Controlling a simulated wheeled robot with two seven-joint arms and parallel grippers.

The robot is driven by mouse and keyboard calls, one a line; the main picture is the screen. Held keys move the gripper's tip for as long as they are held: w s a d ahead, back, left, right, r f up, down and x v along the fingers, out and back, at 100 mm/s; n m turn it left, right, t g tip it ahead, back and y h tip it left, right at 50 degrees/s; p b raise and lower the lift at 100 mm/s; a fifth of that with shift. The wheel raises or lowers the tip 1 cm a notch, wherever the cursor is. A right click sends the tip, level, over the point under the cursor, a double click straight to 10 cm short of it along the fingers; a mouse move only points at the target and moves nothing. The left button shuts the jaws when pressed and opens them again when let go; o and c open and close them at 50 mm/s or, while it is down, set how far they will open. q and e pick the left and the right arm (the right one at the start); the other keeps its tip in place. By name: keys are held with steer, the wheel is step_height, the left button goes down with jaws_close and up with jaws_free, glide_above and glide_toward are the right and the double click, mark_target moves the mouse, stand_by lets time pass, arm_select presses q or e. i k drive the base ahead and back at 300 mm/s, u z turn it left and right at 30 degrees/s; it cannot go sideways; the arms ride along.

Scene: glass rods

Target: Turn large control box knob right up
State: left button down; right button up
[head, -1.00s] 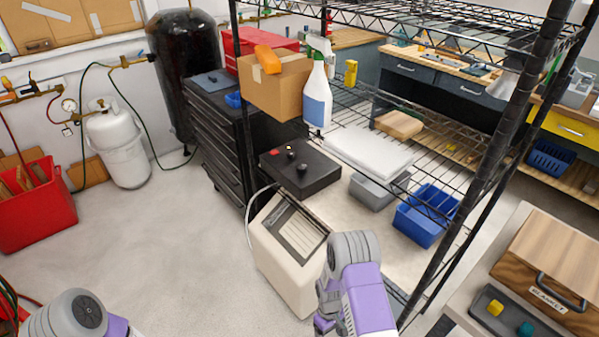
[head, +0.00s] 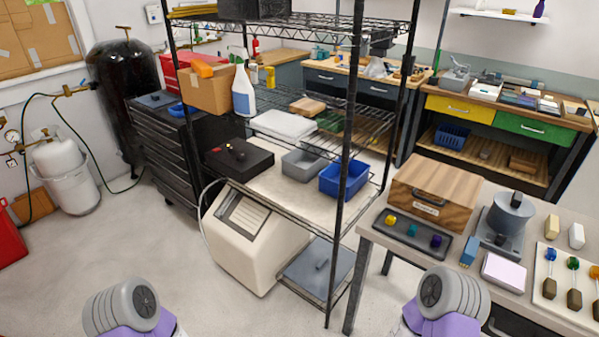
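A black control box (head: 255,168) lies on the middle level of the black wire shelf, at its left end. Small dark knobs (head: 240,156) stand on its top, with a yellowish spot and a small red part near them. The knobs are too small to read which way they point. My left and right arms show only as grey and purple links at the bottom edge, well short of the box. Neither gripper's fingers are in view.
The wire shelf's front post (head: 349,150) stands right of the box. A grey bin (head: 303,164) and a blue bin (head: 345,182) sit beside it. A beige machine (head: 262,250) stands below. A table with a wooden case (head: 450,182) is at right.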

mark_target(241, 156)
steer(key=u, duration=1.5)
steer(key=i, duration=1.6)
steer(key=z, duration=0.6)
steer(key=i, duration=0.95)
steer(key=z, duration=1.05)
